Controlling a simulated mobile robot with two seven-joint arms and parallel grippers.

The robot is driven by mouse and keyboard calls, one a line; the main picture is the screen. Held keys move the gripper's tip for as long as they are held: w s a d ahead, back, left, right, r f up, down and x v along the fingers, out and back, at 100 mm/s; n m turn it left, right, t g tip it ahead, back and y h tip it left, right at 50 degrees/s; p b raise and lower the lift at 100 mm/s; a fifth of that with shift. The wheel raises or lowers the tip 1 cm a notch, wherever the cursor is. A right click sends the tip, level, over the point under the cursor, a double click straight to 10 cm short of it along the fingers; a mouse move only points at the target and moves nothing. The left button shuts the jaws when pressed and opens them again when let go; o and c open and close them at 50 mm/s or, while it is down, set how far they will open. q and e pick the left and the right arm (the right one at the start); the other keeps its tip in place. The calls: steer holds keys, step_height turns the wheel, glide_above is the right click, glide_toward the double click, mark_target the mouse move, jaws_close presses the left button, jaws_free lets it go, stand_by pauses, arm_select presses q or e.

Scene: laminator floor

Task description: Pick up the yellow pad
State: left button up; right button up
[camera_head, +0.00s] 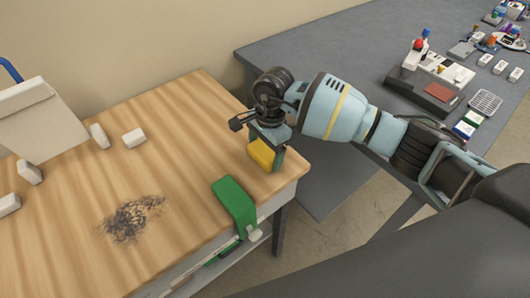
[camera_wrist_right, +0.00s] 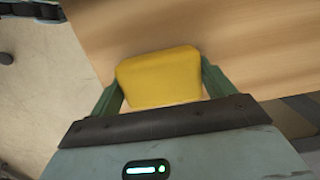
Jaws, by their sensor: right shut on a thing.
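The yellow pad (camera_head: 261,154) is at the right end of the wooden table, under my right gripper (camera_head: 268,152). It also shows in the right wrist view (camera_wrist_right: 160,77), as a rounded yellow block between the two green fingers. My right gripper (camera_wrist_right: 160,88) is shut on the yellow pad, with one finger at each side. The gripper partly hides the pad in the head view. I cannot tell whether the pad touches the tabletop. My left gripper is not in view.
The wooden table (camera_head: 190,120) holds a green object (camera_head: 235,205) near its front right edge, several small white blocks (camera_head: 134,138), a pale box (camera_head: 42,120) and a dark smudge (camera_head: 132,218). A grey table (camera_head: 340,60) with various items stands to the right.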

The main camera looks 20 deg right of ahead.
mark_target(264, 150)
steer(key=shift+r, duration=0.1)
steer(key=shift+r, duration=0.55)
step_height(264, 150, up, 2)
steer(key=shift+r, duration=0.2)
steer(key=s+r, duration=0.1)
steer(key=s, duration=1.5)
steer(key=shift+a+r+b, duration=0.15)
steer(key=shift+a+b, duration=0.05)
steer(key=shift+b, duration=0.1)
